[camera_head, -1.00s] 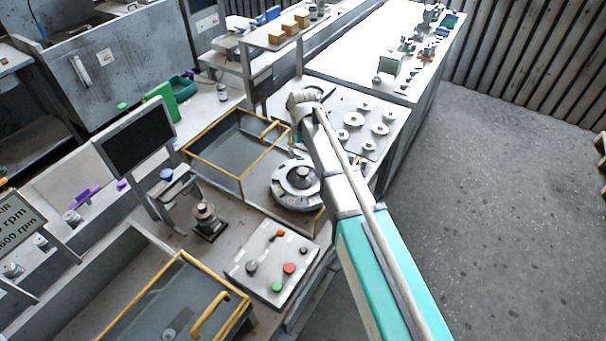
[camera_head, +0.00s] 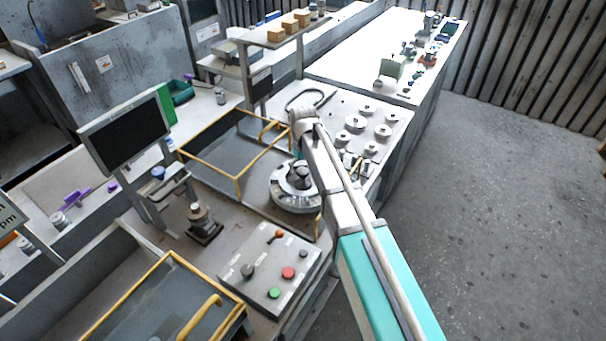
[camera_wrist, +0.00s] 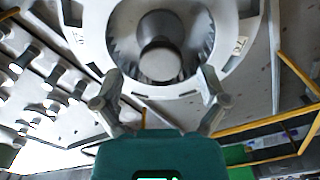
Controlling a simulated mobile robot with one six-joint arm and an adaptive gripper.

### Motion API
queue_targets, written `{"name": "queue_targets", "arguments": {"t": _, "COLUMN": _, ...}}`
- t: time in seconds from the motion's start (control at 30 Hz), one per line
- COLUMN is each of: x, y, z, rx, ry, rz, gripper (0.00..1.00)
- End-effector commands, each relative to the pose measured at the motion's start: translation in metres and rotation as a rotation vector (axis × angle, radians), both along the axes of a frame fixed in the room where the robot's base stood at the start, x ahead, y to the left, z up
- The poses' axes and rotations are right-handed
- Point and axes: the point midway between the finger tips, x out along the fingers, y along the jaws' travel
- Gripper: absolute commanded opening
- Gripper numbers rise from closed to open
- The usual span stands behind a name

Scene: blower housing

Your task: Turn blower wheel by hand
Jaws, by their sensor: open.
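The round grey blower housing (camera_head: 284,201) sits on the bench near the yellow-framed tray in the head view. In the wrist view, the housing (camera_wrist: 92,28) appears as a pale ring. The blower wheel (camera_wrist: 193,43) shows inside the ring as a finned circle around a dark, rounded hub (camera_wrist: 158,62). My gripper (camera_wrist: 161,75) is open. Its two fingers are spread apart, one on each side of the hub in the picture, over the near rim. Nothing is between them. Whether they touch the housing cannot be told. In the head view my wrist partly hides the gripper.
A yellow-framed tray (camera_head: 240,190) stands left of the housing. A control box (camera_head: 262,283) with coloured buttons is in front. A plate with several round discs (camera_head: 355,123) lies behind and right. A monitor (camera_head: 125,130) stands at left. The floor at right is clear.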

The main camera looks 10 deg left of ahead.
Motion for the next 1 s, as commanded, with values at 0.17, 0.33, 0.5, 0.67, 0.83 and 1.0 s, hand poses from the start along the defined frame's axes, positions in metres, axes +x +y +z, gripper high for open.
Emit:
{"name": "queue_targets", "arguments": {"t": 0.17, "x": 0.0, "y": 0.0, "z": -0.0104, "rx": 0.0, "ry": 0.0, "rz": 0.0, "gripper": 0.93}}
{"name": "queue_targets", "arguments": {"t": 0.33, "x": -0.0001, "y": 0.0001, "z": -0.0125, "rx": 0.0, "ry": 0.0, "rz": 0.0, "gripper": 0.93}}
{"name": "queue_targets", "arguments": {"t": 0.5, "x": -0.0001, "y": 0.0001, "z": -0.0122, "rx": 0.0, "ry": 0.0, "rz": 0.0, "gripper": 0.93}}
{"name": "queue_targets", "arguments": {"t": 0.67, "x": -0.0001, "y": 0.0001, "z": -0.0121, "rx": 0.0, "ry": 0.0, "rz": 0.0, "gripper": 0.88}}
{"name": "queue_targets", "arguments": {"t": 0.83, "x": -0.0001, "y": 0.0001, "z": -0.0121, "rx": 0.0, "ry": 0.0, "rz": 0.0, "gripper": 0.56}}
{"name": "queue_targets", "arguments": {"t": 1.0, "x": -0.0001, "y": 0.0001, "z": -0.0122, "rx": 0.0, "ry": 0.0, "rz": 0.0, "gripper": 0.25}}
